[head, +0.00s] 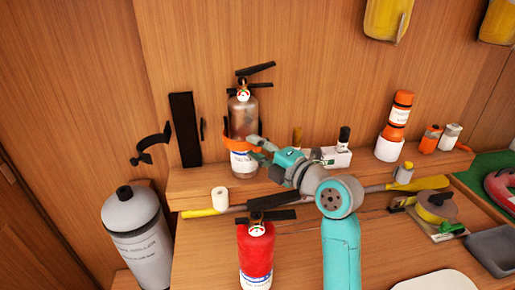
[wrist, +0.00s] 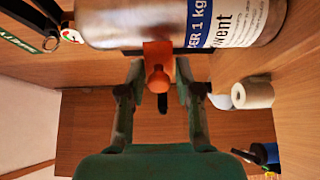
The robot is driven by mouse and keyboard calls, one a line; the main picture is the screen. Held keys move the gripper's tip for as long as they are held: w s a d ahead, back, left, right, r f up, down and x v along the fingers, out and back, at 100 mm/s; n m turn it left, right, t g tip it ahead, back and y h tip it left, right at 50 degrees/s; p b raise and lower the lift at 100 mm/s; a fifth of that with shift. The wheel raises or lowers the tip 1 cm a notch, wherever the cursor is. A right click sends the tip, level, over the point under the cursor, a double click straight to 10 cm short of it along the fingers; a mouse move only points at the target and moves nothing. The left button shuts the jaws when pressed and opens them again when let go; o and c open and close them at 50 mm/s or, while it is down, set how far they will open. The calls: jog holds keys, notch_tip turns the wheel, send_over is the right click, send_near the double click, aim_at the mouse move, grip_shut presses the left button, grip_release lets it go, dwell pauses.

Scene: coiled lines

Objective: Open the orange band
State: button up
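The orange band (head: 240,146) goes across the front of the silver fire extinguisher (head: 243,117), which stands upright on the wooden shelf against the wall. In the wrist view the band (wrist: 158,52) shows as a short strap on the extinguisher (wrist: 130,22), with a round orange knob (wrist: 158,80) towards me. My gripper (head: 258,152) is just right of the band in the head view. In the wrist view my gripper (wrist: 159,72) is open, with one finger on each side of the knob. I cannot tell whether either finger touches it. The back of the band is hidden.
A red fire extinguisher (head: 256,254) stands in front of the shelf, left of my arm. A white roll (head: 220,198) lies below the shelf. A white box (head: 336,157) and an orange bottle (head: 397,115) stand right of my gripper. A grey cylinder (head: 138,239) stands left.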

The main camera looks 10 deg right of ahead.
jog(key=shift+o, duration=0.3)
jog(key=v, duration=1.2)
jog(key=shift+c, duration=0.3)
